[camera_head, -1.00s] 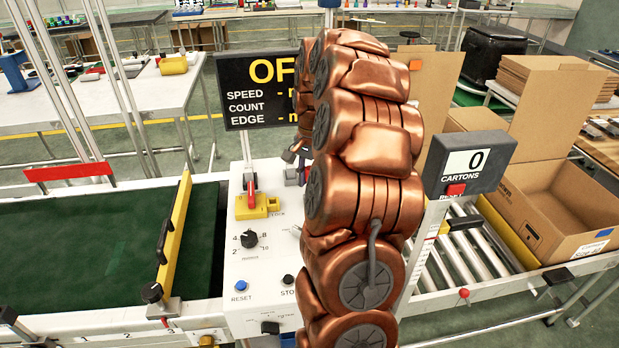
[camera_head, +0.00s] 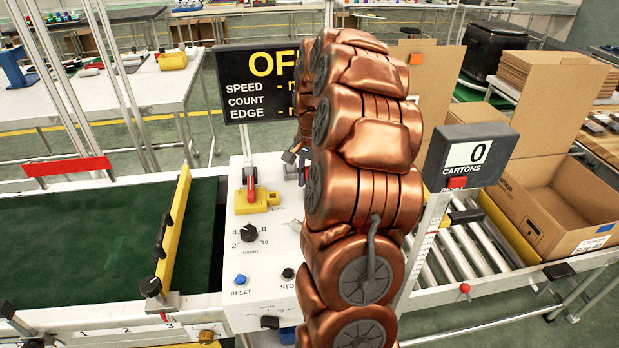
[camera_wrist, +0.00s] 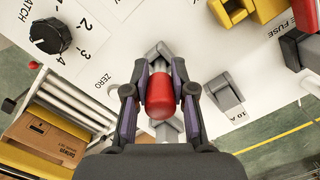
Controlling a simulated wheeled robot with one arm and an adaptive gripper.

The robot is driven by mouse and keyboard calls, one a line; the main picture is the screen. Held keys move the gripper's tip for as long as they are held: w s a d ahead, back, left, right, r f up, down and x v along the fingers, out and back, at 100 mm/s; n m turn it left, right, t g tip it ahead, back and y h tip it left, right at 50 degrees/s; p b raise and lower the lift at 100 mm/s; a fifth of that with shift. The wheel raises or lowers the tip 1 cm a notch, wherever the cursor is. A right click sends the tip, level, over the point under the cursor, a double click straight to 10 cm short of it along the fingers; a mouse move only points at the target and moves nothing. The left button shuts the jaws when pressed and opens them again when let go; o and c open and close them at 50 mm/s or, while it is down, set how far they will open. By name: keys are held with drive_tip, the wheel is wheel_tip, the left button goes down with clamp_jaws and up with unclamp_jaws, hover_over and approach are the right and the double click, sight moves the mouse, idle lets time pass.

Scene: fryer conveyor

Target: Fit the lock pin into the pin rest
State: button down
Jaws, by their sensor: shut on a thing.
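In the wrist view my gripper (camera_wrist: 161,100) is shut on a red, round-ended piece (camera_wrist: 160,95), which looks like the grip of the lock pin. A yellow lock block (camera_head: 257,199) with a red-handled part (camera_head: 250,185) stands on the panel.
The white control panel (camera_head: 262,240) carries a black knob (camera_head: 249,233) and blue reset button (camera_head: 241,280). A grey lever-like part (camera_wrist: 226,92) stands right of my gripper in the wrist view. A green belt (camera_head: 80,240) lies left; an open carton (camera_head: 560,205) stands right.

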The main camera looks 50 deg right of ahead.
drive_tip(key=shift+f, duration=0.45)
drive_tip(key=c, duration=0.9)
unclamp_jaws()
drive_tip(key=r, duration=0.7)
drive_tip(key=d+r, duration=0.1)
drive_tip(key=r, duration=0.3)
drive_tip(key=shift+w, duration=0.1)
drive_tip(key=shift+r, duration=0.45)
